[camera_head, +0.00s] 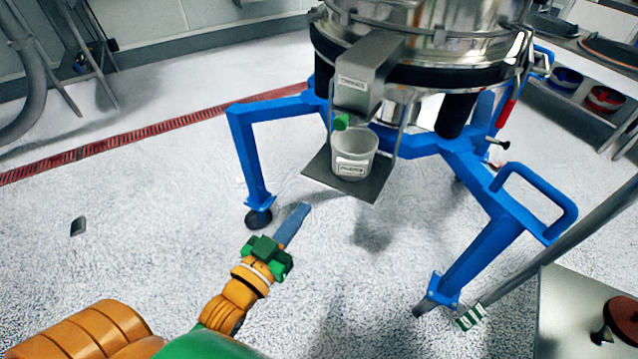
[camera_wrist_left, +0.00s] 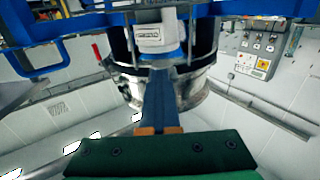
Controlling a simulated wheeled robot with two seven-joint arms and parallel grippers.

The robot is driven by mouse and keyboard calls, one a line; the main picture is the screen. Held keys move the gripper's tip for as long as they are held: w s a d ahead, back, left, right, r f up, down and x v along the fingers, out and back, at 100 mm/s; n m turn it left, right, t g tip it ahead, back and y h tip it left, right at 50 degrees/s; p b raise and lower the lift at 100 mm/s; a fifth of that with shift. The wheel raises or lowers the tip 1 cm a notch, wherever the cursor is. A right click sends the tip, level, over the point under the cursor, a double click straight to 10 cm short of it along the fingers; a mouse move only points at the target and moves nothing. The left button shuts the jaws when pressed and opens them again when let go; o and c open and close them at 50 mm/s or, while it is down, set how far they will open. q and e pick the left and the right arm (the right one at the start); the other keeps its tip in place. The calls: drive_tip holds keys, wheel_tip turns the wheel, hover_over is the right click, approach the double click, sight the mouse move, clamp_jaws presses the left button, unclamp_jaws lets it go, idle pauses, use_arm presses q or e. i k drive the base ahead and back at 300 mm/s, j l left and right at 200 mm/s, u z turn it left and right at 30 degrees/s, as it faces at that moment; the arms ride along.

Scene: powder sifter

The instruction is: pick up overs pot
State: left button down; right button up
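The overs pot (camera_head: 353,155) is a small white cup with a label on its front. It stands upright on a flat grey plate (camera_head: 322,172) below the sifter's outlet chute (camera_head: 366,75). It also shows near the top of the left wrist view (camera_wrist_left: 160,38). My left gripper (camera_head: 300,210) is in front of the pot, lower and to its left in the head view, clear of it. Its bluish fingers (camera_wrist_left: 160,95) look pressed together with no gap and nothing between them. My right gripper is not in view.
The steel sifter (camera_head: 440,32) stands on a blue frame (camera_head: 243,150) with legs left and right of the pot. A blue handle loop (camera_head: 540,195) juts out at right. A grey table (camera_head: 570,310) fills the lower right corner.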

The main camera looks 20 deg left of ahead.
sight(354, 150)
drive_tip(key=i+l+u, duration=0.15)
drive_tip(key=u, duration=0.25)
drive_tip(key=i+l+u, duration=0.15)
drive_tip(key=l+u, duration=0.45)
drive_tip(key=u, duration=0.15)
drive_tip(key=i+l, duration=0.05)
